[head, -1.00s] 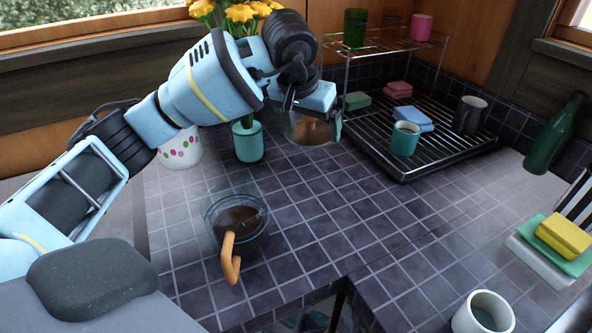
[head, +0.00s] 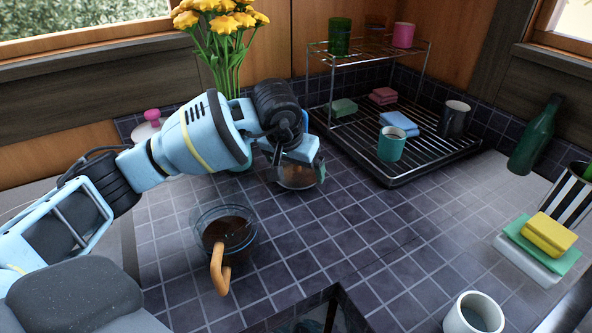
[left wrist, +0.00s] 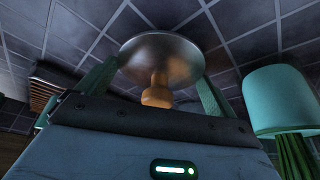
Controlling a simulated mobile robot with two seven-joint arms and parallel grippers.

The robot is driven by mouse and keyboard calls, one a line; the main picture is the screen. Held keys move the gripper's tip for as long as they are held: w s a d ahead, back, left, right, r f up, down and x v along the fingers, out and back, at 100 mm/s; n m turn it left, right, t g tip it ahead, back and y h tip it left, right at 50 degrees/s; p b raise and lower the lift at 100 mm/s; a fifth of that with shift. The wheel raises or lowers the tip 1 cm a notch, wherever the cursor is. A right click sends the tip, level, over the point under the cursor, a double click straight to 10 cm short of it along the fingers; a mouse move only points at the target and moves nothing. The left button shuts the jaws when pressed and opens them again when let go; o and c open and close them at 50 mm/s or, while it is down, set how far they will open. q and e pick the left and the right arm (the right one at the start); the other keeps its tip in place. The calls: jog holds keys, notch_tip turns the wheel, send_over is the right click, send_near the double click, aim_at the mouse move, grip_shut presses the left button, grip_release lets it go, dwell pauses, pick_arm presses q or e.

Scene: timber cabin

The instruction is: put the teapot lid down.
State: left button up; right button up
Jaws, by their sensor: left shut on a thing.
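The teapot lid (head: 297,178) is a round, shiny, see-through disc with an orange knob. My left gripper (head: 300,160) is shut on that knob, with the lid low over the tiled counter, behind and right of the teapot. I cannot tell whether the lid touches the tiles. In the left wrist view the lid (left wrist: 160,48) sits between the two green fingers (left wrist: 157,92). The teapot (head: 236,232) is open glass with dark tea inside and an orange handle towards me. My right gripper is not in view.
A vase of yellow flowers (head: 228,60) stands behind my left arm, beside a white pot with a pink knob (head: 152,117). The dish rack (head: 400,175) with cups and sponges is to the right. Tiles right of the teapot are clear. A white mug (head: 473,316) is in front.

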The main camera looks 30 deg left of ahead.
pick_arm(q)
jog(key=shift+f, duration=0.6)
jog(key=shift+f, duration=0.1)
jog(key=o, duration=0.7)
jog(key=shift+s+r, duration=0.1)
jog(key=shift+r, duration=0.35)
jog(key=v, duration=1.1)
jog(key=shift+r, duration=0.15)
